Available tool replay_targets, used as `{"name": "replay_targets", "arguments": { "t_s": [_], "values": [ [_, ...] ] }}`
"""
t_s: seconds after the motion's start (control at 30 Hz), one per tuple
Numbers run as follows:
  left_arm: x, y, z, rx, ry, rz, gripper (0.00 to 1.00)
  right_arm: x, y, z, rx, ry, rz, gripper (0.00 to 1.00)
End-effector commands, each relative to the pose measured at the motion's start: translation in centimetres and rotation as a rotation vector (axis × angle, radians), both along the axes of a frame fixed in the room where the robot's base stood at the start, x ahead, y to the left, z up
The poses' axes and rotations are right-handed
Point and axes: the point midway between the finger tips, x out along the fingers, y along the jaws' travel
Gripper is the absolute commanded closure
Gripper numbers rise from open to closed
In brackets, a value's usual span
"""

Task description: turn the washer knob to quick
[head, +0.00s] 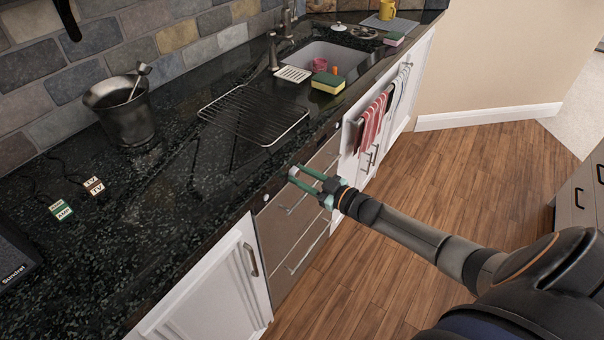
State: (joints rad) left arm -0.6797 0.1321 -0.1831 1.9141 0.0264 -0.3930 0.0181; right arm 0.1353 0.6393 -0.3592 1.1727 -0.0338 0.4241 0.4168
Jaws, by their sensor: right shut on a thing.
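The washer is the brown steel-fronted unit (280,247) built in under the dark counter, with long bar handles across its front. Its control strip runs along the top, just below the counter edge. My right gripper (297,178) reaches in from the right, with its green fingers at this strip. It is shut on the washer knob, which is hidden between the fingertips. The knob's marks and setting are too small or covered to read. My left gripper is not in view.
The dark stone counter (170,215) overhangs just above the gripper, with a wire rack (255,114) near its edge. White cabinets (215,285) flank the washer. Striped towels (372,122) hang to the right. The wooden floor (465,175) is clear.

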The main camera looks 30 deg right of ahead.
Motion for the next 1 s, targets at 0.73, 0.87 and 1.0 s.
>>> {"name": "replay_targets", "arguments": {
  "t_s": [0.73, 0.87, 1.0],
  "values": [
    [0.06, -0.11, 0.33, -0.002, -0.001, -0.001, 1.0, 0.02, -0.04, 0.02, 0.058, 0.024, -0.001, 0.54],
    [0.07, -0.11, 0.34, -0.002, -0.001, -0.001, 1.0, 0.03, -0.04, 0.02, 0.058, 0.024, -0.001, 0.39],
    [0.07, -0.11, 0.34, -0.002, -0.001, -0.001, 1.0, 0.02, -0.03, 0.03, 0.058, 0.024, -0.001, 0.32]
  ]
}}
